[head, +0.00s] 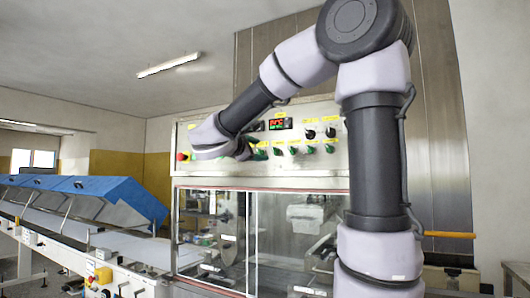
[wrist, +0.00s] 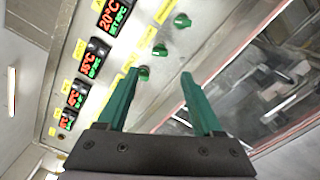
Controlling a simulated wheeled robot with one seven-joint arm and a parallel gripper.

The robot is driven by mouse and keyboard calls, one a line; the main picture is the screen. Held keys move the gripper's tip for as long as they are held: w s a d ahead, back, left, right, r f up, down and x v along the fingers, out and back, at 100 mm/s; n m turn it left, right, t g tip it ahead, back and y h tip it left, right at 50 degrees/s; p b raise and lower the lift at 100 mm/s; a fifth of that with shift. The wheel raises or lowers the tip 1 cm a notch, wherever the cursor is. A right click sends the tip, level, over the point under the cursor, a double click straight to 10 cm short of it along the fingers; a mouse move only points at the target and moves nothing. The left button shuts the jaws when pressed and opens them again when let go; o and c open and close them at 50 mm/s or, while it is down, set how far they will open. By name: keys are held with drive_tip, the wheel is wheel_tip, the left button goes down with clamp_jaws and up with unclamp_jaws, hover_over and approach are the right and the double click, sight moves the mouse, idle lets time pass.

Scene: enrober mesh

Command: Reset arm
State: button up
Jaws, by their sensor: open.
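My arm rises on the right of the head view and bends over to the left, so its end lies in front of the control panel (head: 330,160). The fingers are hidden in the head view behind the wrist. In the wrist view my gripper (wrist: 158,75) shows two green fingers, apart and empty. They point toward the panel face (wrist: 125,60), near a green knob (wrist: 144,73) by the left fingertip. I cannot tell whether that finger touches the knob. More green knobs (wrist: 160,49) sit above it.
Below the panel is a glazed cabinet (head: 262,188) with machine parts inside. A red display (head: 280,124) and a red button (head: 181,157) are on the panel. A conveyor with blue covers (head: 120,190) runs left. Open room lies above the conveyor.

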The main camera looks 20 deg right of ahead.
drive_tip(key=shift+s+a, duration=0.3)
drive_tip(key=shift+a, duration=0.1)
drive_tip(key=s+d+f+m+g+y, duration=0.2)
drive_tip(key=s+f+m+g+y, duration=0.15)
drive_tip(key=s+f, duration=0.35)
drive_tip(key=s+d+f+m+g+y, duration=0.25)
drive_tip(key=s+f+m+y, duration=0.2)
drive_tip(key=s+f, duration=0.3)
drive_tip(key=s+a+f+m+t+y, duration=0.1)
drive_tip(key=s+a+f+m+y, duration=0.1)
drive_tip(key=s+a+m+y, duration=0.1)
drive_tip(key=s+a+f+m+t+y, duration=0.1)
drive_tip(key=s+a+f+m+y, duration=0.1)
drive_tip(key=a+m+y, duration=0.3)
drive_tip(key=s+a+m, duration=0.1)
drive_tip(key=a+m, duration=0.1)
drive_tip(key=a, duration=0.1)
drive_tip(key=shift+f, duration=0.25)
idle(0.6)
